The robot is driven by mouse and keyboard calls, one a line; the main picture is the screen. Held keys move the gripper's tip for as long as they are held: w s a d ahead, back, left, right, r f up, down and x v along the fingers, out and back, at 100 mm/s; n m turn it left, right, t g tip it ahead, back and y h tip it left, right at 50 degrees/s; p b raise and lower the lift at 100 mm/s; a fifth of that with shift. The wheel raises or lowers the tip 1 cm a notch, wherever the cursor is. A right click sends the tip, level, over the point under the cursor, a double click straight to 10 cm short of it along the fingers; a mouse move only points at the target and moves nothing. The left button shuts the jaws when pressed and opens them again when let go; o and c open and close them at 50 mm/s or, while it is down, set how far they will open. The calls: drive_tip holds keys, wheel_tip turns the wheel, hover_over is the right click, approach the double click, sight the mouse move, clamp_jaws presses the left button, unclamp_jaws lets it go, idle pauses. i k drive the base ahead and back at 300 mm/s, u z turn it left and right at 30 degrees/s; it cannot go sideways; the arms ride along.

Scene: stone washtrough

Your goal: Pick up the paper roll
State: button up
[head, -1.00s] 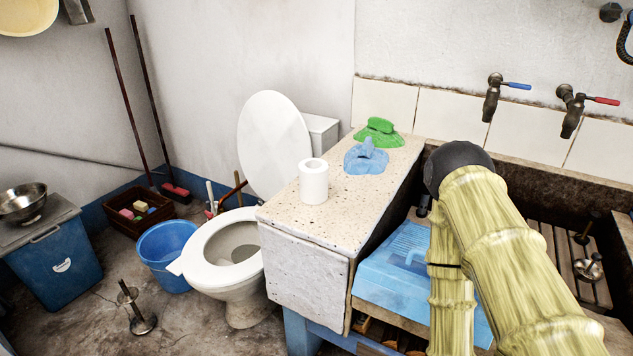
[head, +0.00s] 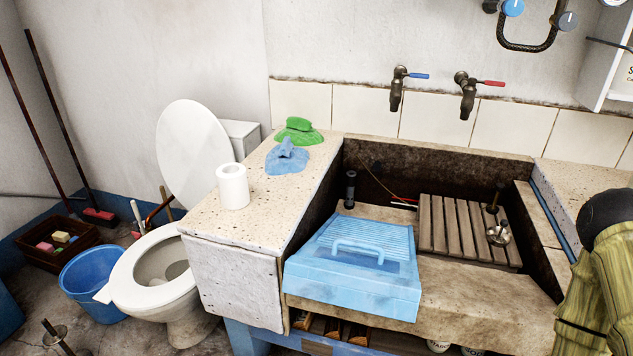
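The white paper roll (head: 233,188) stands upright on the speckled stone ledge (head: 222,222) left of the washtrough, near the ledge's left edge. Its hollow core faces up. Nothing touches it. My arm shows only at the lower right edge of the head view, well to the right of the roll, with the trough between them. My gripper is outside the picture, so its opening cannot be seen.
A blue lidded case (head: 355,270) sits at the trough's front. The toilet (head: 150,280) and a blue bucket (head: 88,278) stand left. Taps (head: 397,88) project above the trough.

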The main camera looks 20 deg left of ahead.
sight(231, 178)
drive_tip(key=z, duration=1.4)
drive_tip(key=k, duration=0.35)
drive_tip(key=u, duration=2.35)
